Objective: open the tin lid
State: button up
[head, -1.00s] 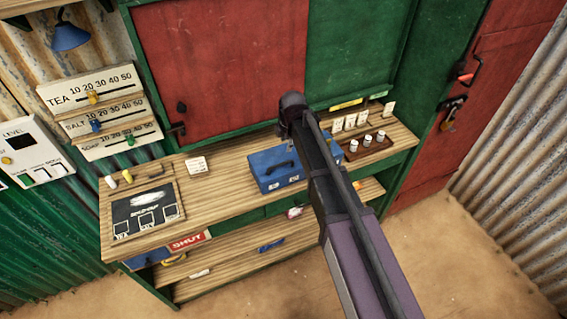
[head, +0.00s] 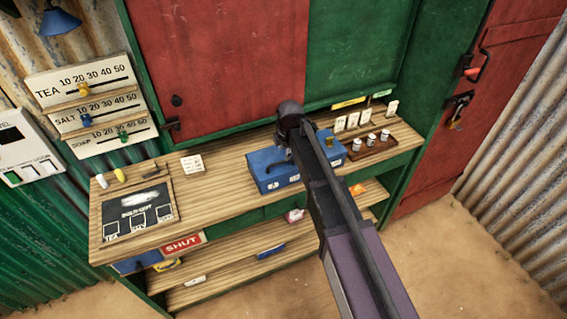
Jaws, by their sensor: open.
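The blue tin (head: 268,176) sits on the wooden counter, right of its middle. A dark handle shows on the tin, and its lid looks shut as far as I can see. My arm crosses in front of the tin and hides its middle. A small brass-coloured piece (head: 328,142) shows on the tin's right part, just past my arm. My arm's dark joint stands above the back of the tin in the picture. My gripper is not visible; I cannot tell where its fingers are relative to the lid.
A chalkboard (head: 140,212) lies at the left end. Shelves are below; a red shutter (head: 215,65) is behind.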

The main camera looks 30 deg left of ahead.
aim_at(284, 161)
jog(key=shift+w+a+f+b, duration=0.15)
jog(key=shift+a+f+b, duration=0.05)
jog(key=shift+f+b, duration=0.95)
jog(key=shift+w+a+f+b, duration=0.15)
jog(key=shift+f+b, duration=0.8)
jog(key=shift+f, duration=0.25)
grip_shut()
